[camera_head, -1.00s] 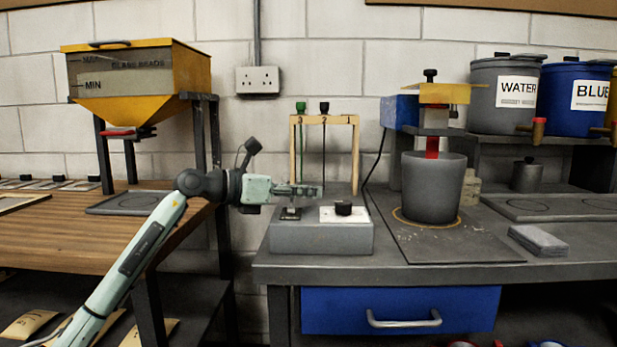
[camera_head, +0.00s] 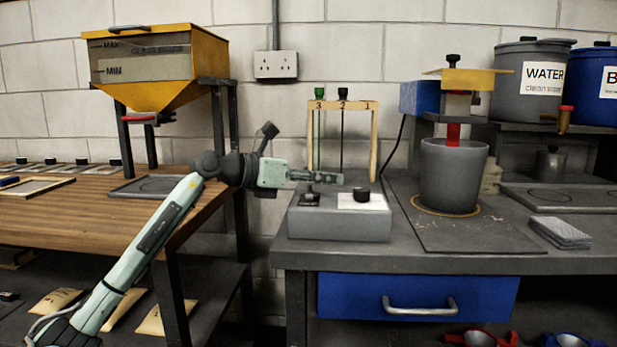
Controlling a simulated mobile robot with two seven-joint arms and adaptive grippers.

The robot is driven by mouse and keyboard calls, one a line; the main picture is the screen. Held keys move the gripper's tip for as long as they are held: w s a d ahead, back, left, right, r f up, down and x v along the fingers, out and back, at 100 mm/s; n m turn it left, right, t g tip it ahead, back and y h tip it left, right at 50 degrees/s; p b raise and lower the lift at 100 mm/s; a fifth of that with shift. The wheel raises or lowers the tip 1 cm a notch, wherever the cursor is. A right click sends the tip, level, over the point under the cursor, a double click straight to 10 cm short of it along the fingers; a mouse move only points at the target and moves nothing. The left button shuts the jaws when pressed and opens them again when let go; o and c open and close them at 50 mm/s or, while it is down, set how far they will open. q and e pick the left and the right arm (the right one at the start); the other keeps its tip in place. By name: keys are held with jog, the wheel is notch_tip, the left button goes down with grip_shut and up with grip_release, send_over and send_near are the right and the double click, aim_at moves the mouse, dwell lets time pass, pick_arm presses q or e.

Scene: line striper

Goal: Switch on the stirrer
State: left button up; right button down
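The stirrer stands on the grey bench, with a blue motor housing (camera_head: 421,98), a yellow top plate (camera_head: 470,79) and a red part reaching down into a grey pot (camera_head: 452,178). A grey control box (camera_head: 338,226) sits to its left, with a small dark switch (camera_head: 310,199) on its left side and a black knob (camera_head: 361,194) on a white plate. My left gripper (camera_head: 328,177) points right, seen from the side, just above the box in the picture, between switch and knob. Contact does not show. Its fingers overlap, so its opening is unclear. My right gripper is out of view.
A wooden rack with green and black-topped rods (camera_head: 374,140) stands behind the box. Grey pads (camera_head: 560,232) lie right of the pot. WATER bucket (camera_head: 532,80) and blue bucket (camera_head: 597,88) stand on a shelf.

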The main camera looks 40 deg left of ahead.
pick_arm(q)
jog(key=v, duration=1.1)
jog(key=shift+s, duration=0.25)
jog(key=shift+a, duration=0.1)
